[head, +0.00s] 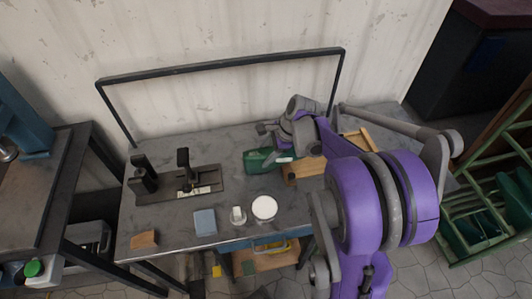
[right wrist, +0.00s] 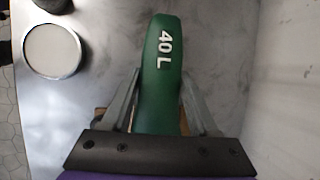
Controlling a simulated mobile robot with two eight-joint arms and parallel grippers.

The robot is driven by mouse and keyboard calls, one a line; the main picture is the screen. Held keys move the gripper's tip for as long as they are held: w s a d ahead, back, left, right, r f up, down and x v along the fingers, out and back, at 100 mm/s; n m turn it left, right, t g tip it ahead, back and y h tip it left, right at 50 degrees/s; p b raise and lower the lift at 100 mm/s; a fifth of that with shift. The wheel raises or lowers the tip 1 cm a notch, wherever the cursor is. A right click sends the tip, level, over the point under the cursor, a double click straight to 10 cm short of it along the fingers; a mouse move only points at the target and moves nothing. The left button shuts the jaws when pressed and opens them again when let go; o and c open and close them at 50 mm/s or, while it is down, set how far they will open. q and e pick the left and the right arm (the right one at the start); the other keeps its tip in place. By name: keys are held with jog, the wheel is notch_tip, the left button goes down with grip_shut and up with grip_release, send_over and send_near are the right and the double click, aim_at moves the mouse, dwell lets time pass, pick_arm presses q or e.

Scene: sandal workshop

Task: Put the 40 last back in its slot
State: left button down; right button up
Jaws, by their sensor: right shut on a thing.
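The 40 last is a green shoe last (head: 257,160) on or just above the grey workbench, right of centre; I cannot tell if it touches the top. In the right wrist view this last (right wrist: 161,60) carries the white marking "40 L" and lies between my fingers. My right gripper (right wrist: 160,100) is shut on it, a finger along each side. In the head view my right gripper (head: 275,133) comes in from the right above the bench. A wooden rack (head: 303,170) stands just right of the last, partly hidden behind my arm; its slots cannot be made out. My left gripper is not in view.
A dark clamp fixture (head: 155,196) stands at the bench's left. A white-topped round tin (head: 264,208), a small white container (head: 238,215), a blue-grey block (head: 205,222) and a brown piece (head: 144,240) lie along the front. A black frame (head: 220,65) rises at the back.

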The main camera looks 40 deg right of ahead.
jog(key=o, duration=1.4)
jog(key=shift+f, duration=0.1)
